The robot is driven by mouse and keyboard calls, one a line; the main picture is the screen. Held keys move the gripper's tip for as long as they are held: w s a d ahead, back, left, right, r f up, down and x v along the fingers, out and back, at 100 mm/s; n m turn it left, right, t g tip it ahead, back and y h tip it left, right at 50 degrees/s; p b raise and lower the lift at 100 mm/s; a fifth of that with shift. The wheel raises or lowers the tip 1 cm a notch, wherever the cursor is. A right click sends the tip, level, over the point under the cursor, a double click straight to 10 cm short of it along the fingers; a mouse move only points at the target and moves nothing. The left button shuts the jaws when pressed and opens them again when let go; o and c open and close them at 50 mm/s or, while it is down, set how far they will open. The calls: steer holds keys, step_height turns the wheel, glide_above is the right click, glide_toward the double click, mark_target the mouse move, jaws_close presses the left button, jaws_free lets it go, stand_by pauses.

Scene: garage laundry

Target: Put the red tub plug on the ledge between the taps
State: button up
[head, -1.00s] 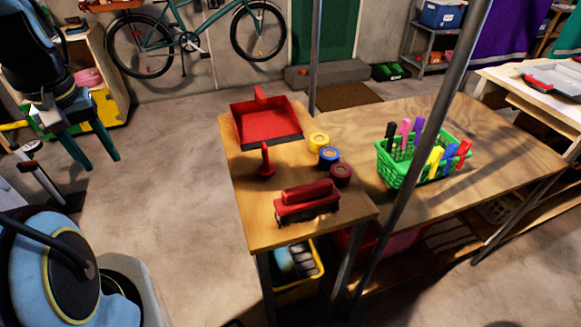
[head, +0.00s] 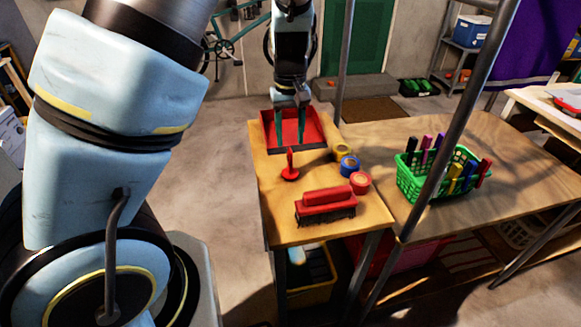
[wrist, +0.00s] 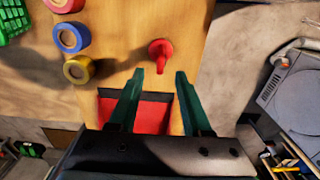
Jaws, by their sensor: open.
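The likely tub plug is a red piece with a round base and an upright stem (head: 290,170). It stands on the wooden bench (head: 272,218), between the red dustpan and the red brush. My gripper (head: 289,143) is open and empty, pointing down over the dustpan, on the far side of the red piece. In the wrist view the red piece (wrist: 160,50) lies just beyond the gap between my fingertips (wrist: 159,75), apart from them. No taps or ledge between taps can be made out.
A red dustpan (head: 312,127) lies under my gripper. Yellow, blue and red tape rolls (head: 348,165) and a red brush (head: 325,203) lie nearby. A metal post (head: 455,105) rises in front of the bench.

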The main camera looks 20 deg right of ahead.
mark_target(290, 162)
steer(key=shift+s+f+p, duration=0.15)
steer(key=shift+f+p, duration=0.75)
steer(key=shift+f, duration=3.45)
jaws_close()
